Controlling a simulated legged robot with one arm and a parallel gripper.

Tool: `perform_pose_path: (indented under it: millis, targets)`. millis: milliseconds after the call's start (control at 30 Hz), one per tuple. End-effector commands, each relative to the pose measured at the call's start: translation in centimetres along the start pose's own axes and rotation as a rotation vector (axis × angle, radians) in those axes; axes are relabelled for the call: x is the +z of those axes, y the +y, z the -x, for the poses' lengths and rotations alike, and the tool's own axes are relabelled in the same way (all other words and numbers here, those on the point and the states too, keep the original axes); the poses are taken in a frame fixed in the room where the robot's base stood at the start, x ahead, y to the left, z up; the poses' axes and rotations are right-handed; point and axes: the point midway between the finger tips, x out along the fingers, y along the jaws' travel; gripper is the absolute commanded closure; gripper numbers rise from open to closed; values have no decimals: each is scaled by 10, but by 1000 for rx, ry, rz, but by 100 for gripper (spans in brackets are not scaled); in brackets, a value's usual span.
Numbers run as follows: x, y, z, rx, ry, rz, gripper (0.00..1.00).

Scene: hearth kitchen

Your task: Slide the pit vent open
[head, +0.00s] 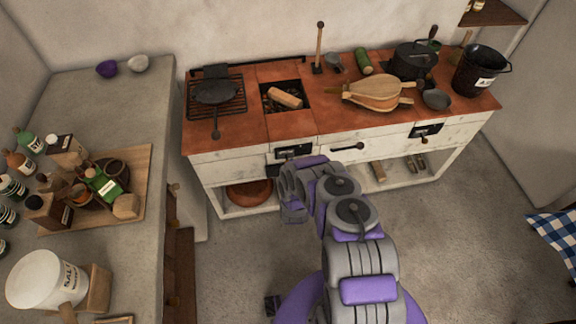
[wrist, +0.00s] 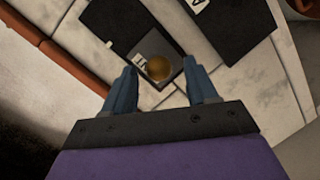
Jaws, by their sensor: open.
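The pit vent shows in the wrist view as a dark plate (wrist: 117,28) with a round brass knob (wrist: 158,68) and a partly visible white label. In the head view the dark vent (head: 294,152) is on the pale front of the hearth, below the open fire pit (head: 286,97). My arm hides part of the area below it. My gripper (wrist: 161,71) is open, with its two fingers on either side of the knob. I cannot tell whether either finger touches it.
Another dark labelled plate (wrist: 232,22) lies to the right in the wrist view. The hearth top holds a pan (head: 216,92), bellows (head: 376,92), a pot (head: 414,61) and a black bucket (head: 482,70).

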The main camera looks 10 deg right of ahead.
Motion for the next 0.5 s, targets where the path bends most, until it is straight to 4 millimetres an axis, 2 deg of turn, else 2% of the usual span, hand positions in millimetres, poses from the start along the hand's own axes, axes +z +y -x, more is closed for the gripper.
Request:
perform_pose_path:
  millis: [33,200,500]
  targets:
    - [0,1,-9,6,3,-2,43]
    - [0,0,-26,2,1,-1,43]
    - [-1,1,-35,2,3,-1,43]
